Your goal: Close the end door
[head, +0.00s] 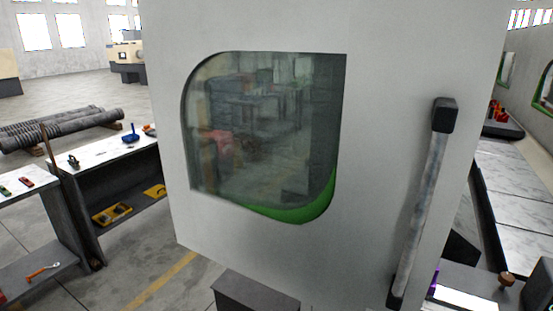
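The end door (390,120) is a large pale grey panel that fills the middle of the head view. It has a rounded window (262,130) with a green curved strip along its lower right edge. A long grey bar handle (420,205) with black end mounts runs down the door's right side, tilted a little in the picture. The door appears to stand out at an angle from what lies behind it. I cannot tell how wide its opening is. Neither of my grippers shows in this view.
Workbenches with tools stand on the left, with a white top (110,152) and a lower shelf. Threaded bars (60,128) lie behind them. A dark box (255,292) is below the door. Pale slabs (515,205) lie at right. Floor at lower left is partly clear.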

